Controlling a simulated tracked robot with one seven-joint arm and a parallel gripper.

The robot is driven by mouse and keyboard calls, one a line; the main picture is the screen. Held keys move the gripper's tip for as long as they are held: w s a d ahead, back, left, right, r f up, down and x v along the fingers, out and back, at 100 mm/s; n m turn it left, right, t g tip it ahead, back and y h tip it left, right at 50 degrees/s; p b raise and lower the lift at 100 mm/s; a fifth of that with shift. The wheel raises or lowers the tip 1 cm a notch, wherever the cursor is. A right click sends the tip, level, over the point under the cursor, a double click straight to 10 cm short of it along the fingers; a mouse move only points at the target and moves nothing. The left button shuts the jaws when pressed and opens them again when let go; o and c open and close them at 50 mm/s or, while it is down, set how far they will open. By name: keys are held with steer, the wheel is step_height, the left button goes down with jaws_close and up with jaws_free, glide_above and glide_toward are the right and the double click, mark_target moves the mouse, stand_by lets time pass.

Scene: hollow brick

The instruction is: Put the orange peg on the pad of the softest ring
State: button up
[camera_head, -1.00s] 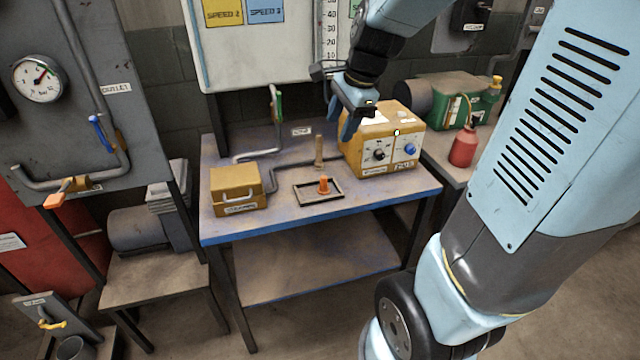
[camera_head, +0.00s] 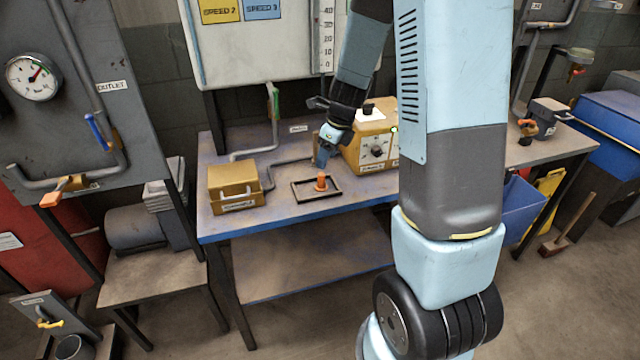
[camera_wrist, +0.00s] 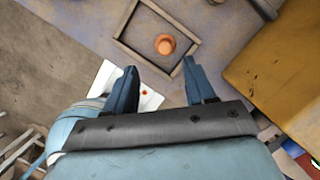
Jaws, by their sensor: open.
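The orange peg (camera_head: 321,182) stands upright inside a dark-rimmed shallow tray (camera_head: 298,196) on the blue-edged table. In the wrist view the peg (camera_wrist: 165,44) shows from above, within the tray frame (camera_wrist: 122,38), ahead of the fingertips. My gripper (camera_head: 323,158) is just above and behind the peg in the head view. In the wrist view my gripper (camera_wrist: 160,75) has its two blue fingers wide apart with nothing between them. No rings or pads can be made out clearly.
A yellow box with a handle (camera_head: 236,188) stands left of the tray. A larger yellow control box (camera_head: 372,140) stands right, close to my gripper. A bent grey pipe (camera_head: 262,150) runs behind. The table's front strip is clear.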

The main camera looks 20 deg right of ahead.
mark_target(322, 174)
steer(key=x, duration=0.3)
steer(key=shift+f, duration=0.25)
steer(key=shift+w+d+x, duration=0.15)
steer(key=shift+x, duration=0.8)
steer(key=shift+w+d+x, duration=0.1)
steer(key=shift+w+x, duration=0.05)
steer(key=shift+x, duration=0.85)
steer(key=shift+w+a+f, duration=0.15)
steer(key=shift+a+f, duration=0.05)
steer(key=shift+f, duration=0.5)
steer(key=shift+c, duration=0.5)
jaws_close()
